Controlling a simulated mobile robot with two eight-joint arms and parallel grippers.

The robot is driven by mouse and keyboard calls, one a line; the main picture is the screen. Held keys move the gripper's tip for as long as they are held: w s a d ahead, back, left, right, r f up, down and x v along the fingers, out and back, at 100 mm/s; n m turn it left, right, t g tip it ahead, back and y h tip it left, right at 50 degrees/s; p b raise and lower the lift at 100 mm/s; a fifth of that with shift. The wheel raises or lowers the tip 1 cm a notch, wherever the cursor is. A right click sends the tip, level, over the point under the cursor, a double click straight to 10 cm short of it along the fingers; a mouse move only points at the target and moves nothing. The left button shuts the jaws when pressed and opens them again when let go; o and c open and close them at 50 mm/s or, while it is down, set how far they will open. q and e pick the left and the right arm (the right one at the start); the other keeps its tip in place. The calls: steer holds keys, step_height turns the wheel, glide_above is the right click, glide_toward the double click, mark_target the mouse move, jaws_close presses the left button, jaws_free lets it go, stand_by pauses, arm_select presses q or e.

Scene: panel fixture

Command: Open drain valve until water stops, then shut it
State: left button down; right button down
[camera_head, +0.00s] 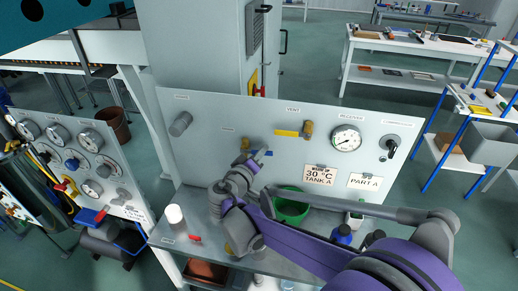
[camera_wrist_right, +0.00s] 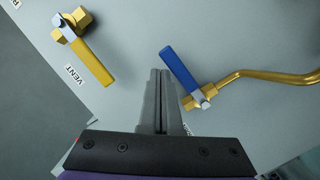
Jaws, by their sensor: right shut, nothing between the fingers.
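A valve with a blue lever (camera_wrist_right: 180,68) sits on the grey panel (camera_head: 222,150), with a brass body (camera_wrist_right: 194,102) and a bent brass pipe (camera_wrist_right: 262,77). In the head view the blue lever is partly hidden by my right gripper (camera_head: 260,157). In the right wrist view the shut, empty fingers (camera_wrist_right: 160,74) are just left of the lever; I cannot tell whether they touch it. A green bowl (camera_head: 292,207) stands on the shelf below, partly behind my right arm. No water stream can be made out. My left gripper is not in view.
A yellow-levered valve labelled VENT (camera_wrist_right: 88,55) is up and left in the wrist view. The panel also carries a gauge (camera_head: 345,138), a black knob (camera_head: 391,146) and a grey knob (camera_head: 181,124). A white container (camera_head: 175,216) and blue-capped bottle (camera_head: 342,235) stand on the shelf.

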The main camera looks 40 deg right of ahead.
steer(key=shift+s+d+f, duration=0.1)
steer(key=shift+f, duration=0.2)
stand_by(0.5)
